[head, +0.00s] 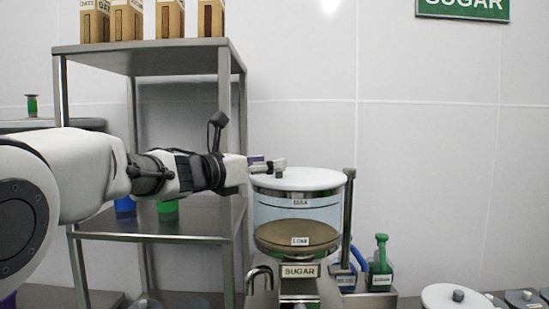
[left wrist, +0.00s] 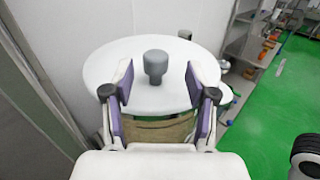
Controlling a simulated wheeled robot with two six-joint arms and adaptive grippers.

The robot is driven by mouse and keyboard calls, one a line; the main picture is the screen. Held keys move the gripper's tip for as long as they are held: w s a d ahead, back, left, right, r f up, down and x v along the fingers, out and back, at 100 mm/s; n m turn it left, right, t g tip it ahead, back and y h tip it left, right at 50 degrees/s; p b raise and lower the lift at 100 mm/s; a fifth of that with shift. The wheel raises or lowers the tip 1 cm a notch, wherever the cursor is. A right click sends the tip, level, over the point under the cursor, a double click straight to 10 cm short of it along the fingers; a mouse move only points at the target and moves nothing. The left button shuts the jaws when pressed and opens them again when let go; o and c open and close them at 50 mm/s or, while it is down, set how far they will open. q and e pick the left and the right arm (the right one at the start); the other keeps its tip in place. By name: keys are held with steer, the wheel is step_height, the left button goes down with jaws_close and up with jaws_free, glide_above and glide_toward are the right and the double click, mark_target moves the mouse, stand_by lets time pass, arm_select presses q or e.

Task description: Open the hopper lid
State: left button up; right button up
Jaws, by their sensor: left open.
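The sugar hopper (head: 297,222) is a clear drum with a SUGAR label and brown contents at its lower part. Its round white lid (head: 318,180) lies flat on top, shut. The lid also shows in the left wrist view (left wrist: 105,72) with a grey knob (left wrist: 156,62) at its middle. My left gripper (head: 270,164) reaches in from the left, level with the lid top. In the left wrist view its purple-padded fingers are open, one on each side of the knob, with gaps on both sides. My right gripper is not in view.
A metal shelf rack (head: 150,57) with cartons on top stands left of the hopper, behind my left arm. An upright post (head: 347,220) stands close at the hopper's right. White wall lies behind; the space above the lid is clear.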

mark_target(270, 176)
arm_select(q)
steer(key=p+x, duration=0.1)
steer(key=x, duration=0.2)
steer(key=shift+w+f, duration=0.1)
steer(key=shift+w, duration=0.2)
steer(key=shift+w+f, duration=0.2)
steer(key=shift+w, duration=0.1)
steer(key=shift+s, duration=0.2)
steer(key=shift+s+r, duration=0.15)
steer(key=c, duration=0.4)
steer(key=shift+a, duration=0.1)
jaws_close()
steer(key=w+g+p, duration=0.1)
steer(key=w+a+m+h+p, duration=0.1)
steer(key=p, duration=0.1)
steer(key=shift+w+a+g, duration=0.1)
steer(key=shift+w+g, duration=0.3)
steer(key=shift+h, duration=0.3)
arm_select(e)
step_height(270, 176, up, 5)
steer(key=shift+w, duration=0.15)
